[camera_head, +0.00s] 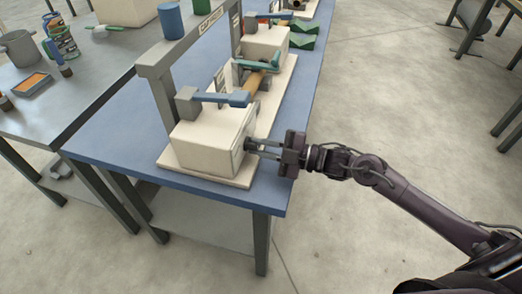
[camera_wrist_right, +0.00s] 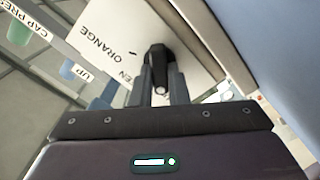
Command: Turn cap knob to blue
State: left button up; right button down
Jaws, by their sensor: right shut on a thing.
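The cap machine is a cream box (camera_head: 208,142) on a cream base board at the near end of the blue bench. A dark knob (camera_wrist_right: 158,56) sticks out of its white label face (camera_wrist_right: 112,30), seen in the right wrist view. That face carries the word ORANGE and a partly hidden word ending in EN; no blue label can be read. My right gripper (camera_head: 256,147) reaches the box's right face from the right. Its two fingers (camera_wrist_right: 159,78) are shut on the knob, one on each side. My left gripper is in neither view.
A grey arch frame (camera_head: 156,72) with a cap sign and a blue cup (camera_head: 171,20) stands over the bench. A blue-handled lever (camera_head: 225,98) sits on the box. A grey table (camera_head: 60,100) with a pot and tray is at left. Open floor lies to the right.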

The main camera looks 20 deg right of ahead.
jog(key=shift+f+n+b, duration=0.15)
jog(key=shift+n+b, duration=0.25)
jog(key=shift+n, duration=0.5)
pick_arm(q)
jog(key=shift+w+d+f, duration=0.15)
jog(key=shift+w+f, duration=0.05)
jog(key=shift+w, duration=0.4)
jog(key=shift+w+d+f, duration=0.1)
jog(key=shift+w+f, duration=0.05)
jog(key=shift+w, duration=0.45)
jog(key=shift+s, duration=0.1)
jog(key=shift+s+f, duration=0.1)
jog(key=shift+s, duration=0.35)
pick_arm(e)
jog(key=c, duration=1.4)
grip_release()
jog(key=v, duration=0.7)
jog(key=shift+s+d, duration=0.2)
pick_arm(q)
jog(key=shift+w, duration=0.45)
pick_arm(e)
jog(key=shift+d, duration=0.15)
